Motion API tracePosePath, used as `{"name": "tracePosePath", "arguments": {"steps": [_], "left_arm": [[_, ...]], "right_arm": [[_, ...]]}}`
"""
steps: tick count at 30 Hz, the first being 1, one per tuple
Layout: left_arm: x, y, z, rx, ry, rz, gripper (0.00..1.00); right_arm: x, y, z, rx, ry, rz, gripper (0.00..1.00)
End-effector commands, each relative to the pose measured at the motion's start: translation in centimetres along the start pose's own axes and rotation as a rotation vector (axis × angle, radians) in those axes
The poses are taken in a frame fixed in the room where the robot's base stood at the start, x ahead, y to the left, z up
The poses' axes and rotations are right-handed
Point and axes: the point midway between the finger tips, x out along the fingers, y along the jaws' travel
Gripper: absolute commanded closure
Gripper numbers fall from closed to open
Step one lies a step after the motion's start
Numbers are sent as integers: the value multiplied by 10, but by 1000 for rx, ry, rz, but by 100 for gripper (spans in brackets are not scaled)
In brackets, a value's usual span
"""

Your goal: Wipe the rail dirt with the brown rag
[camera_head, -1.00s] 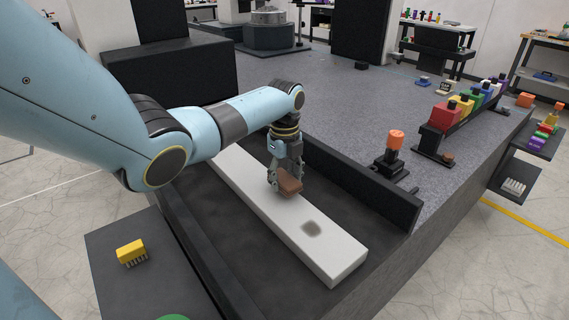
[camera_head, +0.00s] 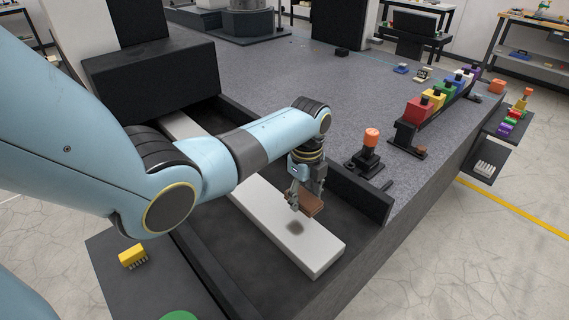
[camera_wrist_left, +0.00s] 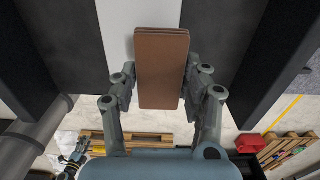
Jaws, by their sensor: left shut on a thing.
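The brown rag (camera_head: 311,203), a folded flat block, is held in my left gripper (camera_head: 304,196). In the left wrist view the rag (camera_wrist_left: 161,68) sits between both fingers of the gripper (camera_wrist_left: 160,92), which are shut on it. The white rail (camera_head: 262,212) lies in a dark trough. The rail dirt (camera_head: 295,227), a dark brown smudge, is on the rail's top near its front end. The rag is just behind and right of the dirt in the head view; I cannot tell whether it touches the rail. The right gripper is not in view.
A dark wall (camera_head: 362,196) edges the trough on the right. An orange-topped knob (camera_head: 370,140) stands beyond it on the granite, near a row of coloured blocks (camera_head: 440,97). A yellow brush (camera_head: 132,256) lies on a dark side shelf at left.

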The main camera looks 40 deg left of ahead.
Motion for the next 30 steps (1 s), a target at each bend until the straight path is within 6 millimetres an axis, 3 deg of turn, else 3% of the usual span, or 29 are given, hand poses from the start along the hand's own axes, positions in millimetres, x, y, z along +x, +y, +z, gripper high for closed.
{"name": "tracePosePath", "arguments": {"steps": [2, 7, 14, 23, 30], "left_arm": [[-9, 4, -14, 8, 1, 0, 89], [-5, 8, -22, 12, -1, 0, 89], [15, 9, -21, 12, -1, 1, 89], [56, 9, -21, 12, -1, 1, 89], [49, 8, 1, 12, -2, 0, 89]], "right_arm": [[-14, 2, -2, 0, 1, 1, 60], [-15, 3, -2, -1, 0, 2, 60], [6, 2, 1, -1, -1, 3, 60], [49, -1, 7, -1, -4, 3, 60], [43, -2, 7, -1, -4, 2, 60]]}}
